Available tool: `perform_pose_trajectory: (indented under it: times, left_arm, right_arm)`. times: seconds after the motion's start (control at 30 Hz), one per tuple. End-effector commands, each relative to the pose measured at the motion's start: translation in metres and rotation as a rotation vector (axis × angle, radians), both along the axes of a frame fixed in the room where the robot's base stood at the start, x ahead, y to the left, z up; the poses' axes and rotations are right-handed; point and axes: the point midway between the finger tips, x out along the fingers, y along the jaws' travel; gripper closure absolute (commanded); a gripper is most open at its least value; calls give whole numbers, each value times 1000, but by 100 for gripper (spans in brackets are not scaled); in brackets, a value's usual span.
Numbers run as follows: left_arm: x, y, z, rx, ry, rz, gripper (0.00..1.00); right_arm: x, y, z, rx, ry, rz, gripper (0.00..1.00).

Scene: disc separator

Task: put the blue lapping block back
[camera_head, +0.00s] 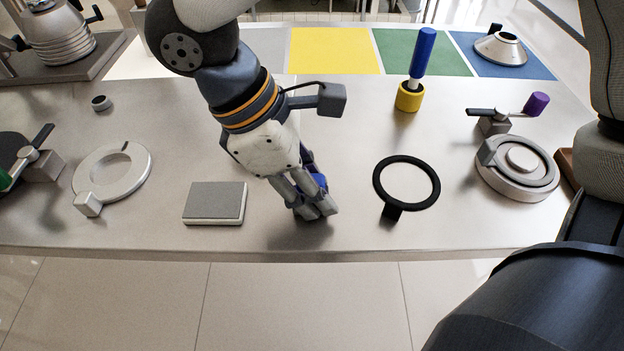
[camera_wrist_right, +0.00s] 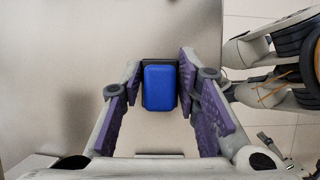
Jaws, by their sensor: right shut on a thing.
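The blue lapping block (camera_wrist_right: 160,88) has a dark base and sits between the fingertips of my right gripper (camera_wrist_right: 160,66) in the right wrist view. My right gripper (camera_head: 316,210) is shut on it. In the head view, the fingers partly hide the block (camera_head: 314,181), low over the front middle of the table. I cannot tell whether its base touches the table. The gripper is right of a flat grey plate with a light rim (camera_head: 214,202) and left of a black ring (camera_head: 407,159). My left gripper is not in view.
A pale ring holder (camera_head: 124,187) lies left and a round fixture (camera_head: 520,188) right. A blue-handled tool (camera_head: 422,52) stands in a yellow cup (camera_head: 409,97). Coloured mats, including a yellow one (camera_head: 334,50), line the back. Bare table (camera_head: 350,125) lies behind the black ring.

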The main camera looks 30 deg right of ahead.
Motion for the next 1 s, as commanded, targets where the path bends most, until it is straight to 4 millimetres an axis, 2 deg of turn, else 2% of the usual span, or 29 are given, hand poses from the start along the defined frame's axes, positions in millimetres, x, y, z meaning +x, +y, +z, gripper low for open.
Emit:
perform_pose_trajectory:
  times: [0.07, 0.1, 0.17, 0.2, 0.47, 0.57, 0.8, 1.0]
  left_arm:
    - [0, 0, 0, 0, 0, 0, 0]
    - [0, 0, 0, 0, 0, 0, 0]
    - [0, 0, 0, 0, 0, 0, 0]
    - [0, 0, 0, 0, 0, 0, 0]
    - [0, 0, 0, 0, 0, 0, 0]
    - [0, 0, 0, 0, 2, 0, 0]
    - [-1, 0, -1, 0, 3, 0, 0]
    - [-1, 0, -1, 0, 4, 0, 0]
  right_arm:
    - [0, 0, -3, -2, 1, 0, 96]
    - [0, 0, -3, -1, 1, 0, 66]
    - [0, 0, -3, 0, 1, 0, 52]
    - [0, 0, -3, 0, 1, 0, 50]
    - [0, 0, -2, 0, 1, 0, 50]
    - [3, 3, 8, 1, -5, -1, 50]
    - [17, 26, 67, 1, -6, -1, 50]
    - [24, 40, 102, -1, -1, 0, 50]
